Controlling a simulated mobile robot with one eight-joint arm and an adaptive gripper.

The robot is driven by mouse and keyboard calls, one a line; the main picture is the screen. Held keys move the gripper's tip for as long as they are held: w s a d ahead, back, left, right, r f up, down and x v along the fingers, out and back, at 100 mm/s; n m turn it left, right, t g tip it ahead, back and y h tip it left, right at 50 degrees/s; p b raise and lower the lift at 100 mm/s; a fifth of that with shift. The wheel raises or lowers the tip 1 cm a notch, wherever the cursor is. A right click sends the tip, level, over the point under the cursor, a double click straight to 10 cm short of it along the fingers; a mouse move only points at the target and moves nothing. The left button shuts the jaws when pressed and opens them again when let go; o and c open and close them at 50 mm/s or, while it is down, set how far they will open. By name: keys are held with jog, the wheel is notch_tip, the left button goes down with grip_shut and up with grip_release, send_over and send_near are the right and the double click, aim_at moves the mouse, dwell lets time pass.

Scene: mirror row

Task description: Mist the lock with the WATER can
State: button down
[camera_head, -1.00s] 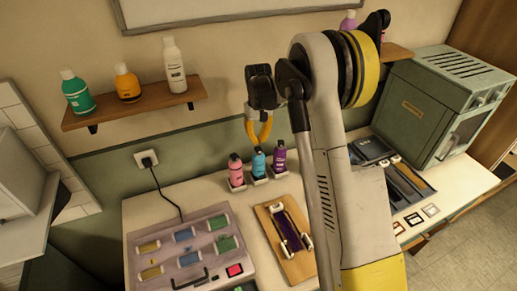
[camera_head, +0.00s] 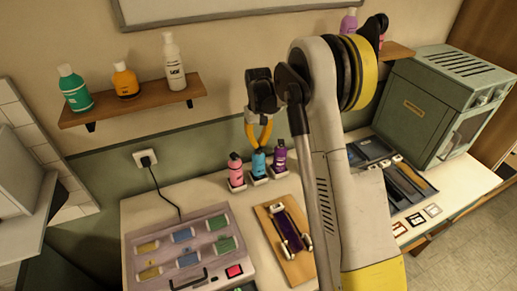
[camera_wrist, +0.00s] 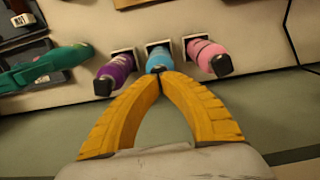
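Three small cans with black caps stand in white holders on the bench: pink (camera_head: 236,172), blue (camera_head: 259,163) and purple (camera_head: 279,157). I cannot read their labels, so which is WATER is not legible. In the wrist view the blue can (camera_wrist: 159,60) is in the middle, between purple (camera_wrist: 116,70) and pink (camera_wrist: 207,54). My gripper's yellow fingers (camera_head: 258,143) come down from above, their tips (camera_wrist: 159,76) brought together at the blue can's black cap. The can still stands in its holder. A dark purple lock (camera_head: 291,231) lies clamped on a wooden board (camera_head: 272,226).
A lilac case with several coloured rollers (camera_head: 218,223) is on the left of the bench. A wall shelf (camera_head: 140,104) with bottles is above. A green-grey oven-like box (camera_head: 425,105) and dark trays (camera_head: 375,152) are at right. In the wrist view a green object (camera_wrist: 45,66) lies beside the cans.

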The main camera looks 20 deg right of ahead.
jog(key=shift+f+b, duration=0.5)
jog(key=shift+f, duration=0.25)
jog(key=shift+r+p, duration=1.75)
jog(key=shift+r, duration=1.8)
